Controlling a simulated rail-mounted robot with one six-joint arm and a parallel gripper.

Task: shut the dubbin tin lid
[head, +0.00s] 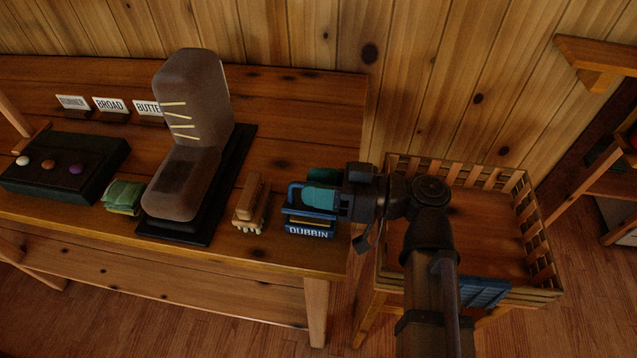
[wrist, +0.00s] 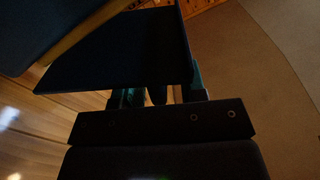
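The blue dubbin tin (head: 310,232), with a white DUBBIN label on its front, stands near the right end of the workbench. A blue edge rises at its left and back and looks like the raised lid (head: 293,193); my gripper hides much of it. My gripper (head: 316,188) reaches in from the right, its teal fingers apart, just above and behind the tin. In the wrist view a large dark flat panel, which looks like the lid (wrist: 125,55), covers the fingertips. Whether the fingers touch it cannot be told.
A wooden brush (head: 250,197) stands close left of the tin, then a brown boot (head: 187,130) on a black base. Folded green cloths (head: 124,197) and a dark box with coloured balls (head: 62,170) lie further left. A slatted wooden crate (head: 480,215) stands right of the bench.

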